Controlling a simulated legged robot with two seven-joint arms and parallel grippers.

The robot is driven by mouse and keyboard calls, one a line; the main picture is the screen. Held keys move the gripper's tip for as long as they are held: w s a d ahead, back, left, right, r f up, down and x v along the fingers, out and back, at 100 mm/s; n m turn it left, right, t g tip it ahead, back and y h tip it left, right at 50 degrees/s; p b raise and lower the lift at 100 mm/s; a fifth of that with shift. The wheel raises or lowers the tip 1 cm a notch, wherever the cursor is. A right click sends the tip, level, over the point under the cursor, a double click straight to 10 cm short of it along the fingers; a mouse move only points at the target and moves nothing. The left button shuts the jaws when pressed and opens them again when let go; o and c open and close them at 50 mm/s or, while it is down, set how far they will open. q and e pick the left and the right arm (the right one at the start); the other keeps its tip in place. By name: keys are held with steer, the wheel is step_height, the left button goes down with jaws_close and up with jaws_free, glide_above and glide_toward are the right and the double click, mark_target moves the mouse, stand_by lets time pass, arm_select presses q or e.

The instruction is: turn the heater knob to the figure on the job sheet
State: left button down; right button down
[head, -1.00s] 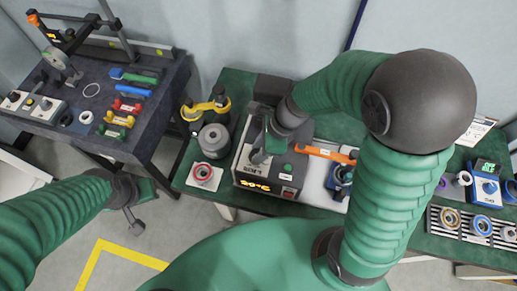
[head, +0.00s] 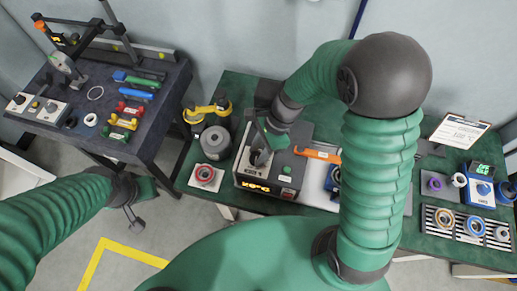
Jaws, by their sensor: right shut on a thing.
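The heater (head: 284,193) is a grey box on the green bench, with a lit yellow display (head: 256,187) on its front; I cannot read its digits for sure.
A red ring on a white card (head: 205,176), a grey cylinder (head: 214,142) and a yellow-handled tool (head: 207,109) stand left of the heater. An orange-handled tool (head: 318,155) lies to its right. A blue meter (head: 481,191) and a striped ring rack (head: 430,218) are further right.

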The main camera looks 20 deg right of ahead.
steer(key=n+g+p, duration=0.1)
steer(key=n+p, duration=0.1)
steer(key=n, duration=0.1)
steer(key=n+g+h+p, duration=0.1)
steer(key=n+p, duration=0.1)
steer(key=n, duration=0.1)
steer(key=shift+w+a+r+n, duration=0.1)
steer(key=shift+w+r+n, duration=0.1)
steer(key=shift+n, duration=0.1)
steer(key=n+p, duration=0.1)
steer(key=n, duration=0.1)
steer(key=n+g+h+p, duration=0.1)
steer(key=n, duration=0.1)
steer(key=shift+w+a+f+n+g+h, duration=0.1)
steer(key=shift+w+f+n+g+h, duration=0.05)
steer(key=shift+n+g+h, duration=0.2)
steer(key=c, duration=1)
jaws_free()
